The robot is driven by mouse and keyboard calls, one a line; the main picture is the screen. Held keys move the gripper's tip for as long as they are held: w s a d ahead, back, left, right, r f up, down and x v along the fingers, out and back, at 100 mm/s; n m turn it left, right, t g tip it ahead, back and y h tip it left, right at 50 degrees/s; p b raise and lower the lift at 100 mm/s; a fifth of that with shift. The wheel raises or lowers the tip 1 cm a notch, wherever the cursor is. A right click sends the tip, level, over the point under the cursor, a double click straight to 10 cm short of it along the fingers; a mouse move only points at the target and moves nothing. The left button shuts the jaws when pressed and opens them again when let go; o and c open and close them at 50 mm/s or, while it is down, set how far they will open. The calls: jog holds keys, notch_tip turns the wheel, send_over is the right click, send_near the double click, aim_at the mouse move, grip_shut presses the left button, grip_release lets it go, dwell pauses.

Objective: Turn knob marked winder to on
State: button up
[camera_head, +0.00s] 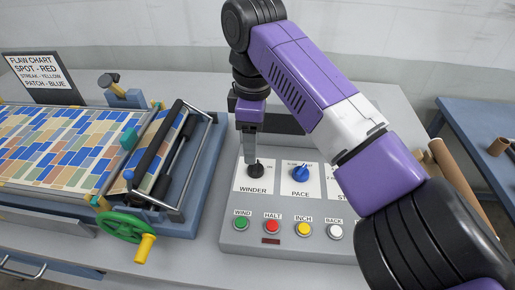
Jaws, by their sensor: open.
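The winder knob (256,168) is a small black knob on a white plate labelled WINDER, at the left of the grey control panel (228,222). My gripper (250,160) points down at the knob from above, its fingers reaching to the knob's top. The jaws are open, though from this angle the fingers overlap and the gap between them is hard to see. The fingers partly cover the knob and the plate's upper part. I cannot read any on or off marks, nor tell which way the knob points.
A blue PACE knob (299,173) sits just right. Green (241,223), red (272,226), yellow (303,229) and white (335,231) buttons line the panel's front. The press (196,190) with a green handwheel (124,226) stands left. My arm hides the panel's right part.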

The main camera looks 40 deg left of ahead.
aim_at(256, 165)
jog(key=shift+w+d+r, duration=0.15)
jog(key=shift+d+r, duration=0.1)
jog(key=shift+f, duration=0.2)
jog(key=shift+f+p, duration=0.45)
jog(key=shift+f, duration=3.15)
grip_shut()
